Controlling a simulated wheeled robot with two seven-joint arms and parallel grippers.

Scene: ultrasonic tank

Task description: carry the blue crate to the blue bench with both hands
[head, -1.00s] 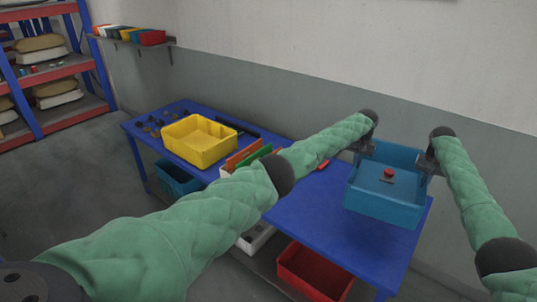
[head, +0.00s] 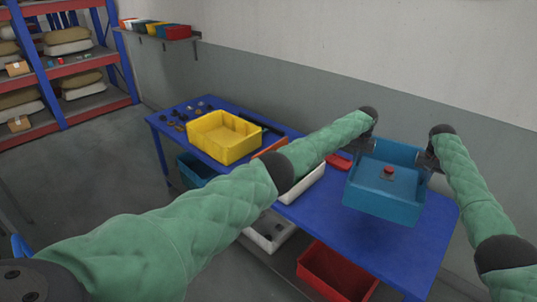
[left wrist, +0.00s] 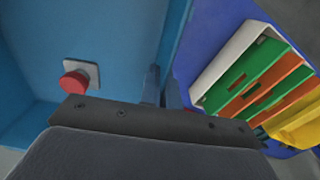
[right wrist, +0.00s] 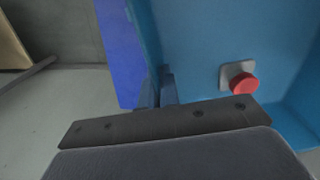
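The blue crate (head: 380,202) is in the right half of the head view, open side up, with a red button on a small grey plate (head: 387,173) inside. My left gripper (head: 364,148) is shut on its left wall, and my right gripper (head: 428,162) is shut on its right wall. Both wrist views show the fingers straddling the crate's rim, with the crate interior in the left wrist view (left wrist: 110,30) and in the right wrist view (right wrist: 190,40). The blue bench (head: 330,215) lies below and around the crate; the gap beneath it is hard to judge.
A yellow bin (head: 222,150), a white tray (head: 303,185) and a red item (head: 339,161) are on the bench. A red bin (head: 335,275) sits under it. Shelving (head: 60,70) stands at the far left. Bare bench top shows in front of the crate.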

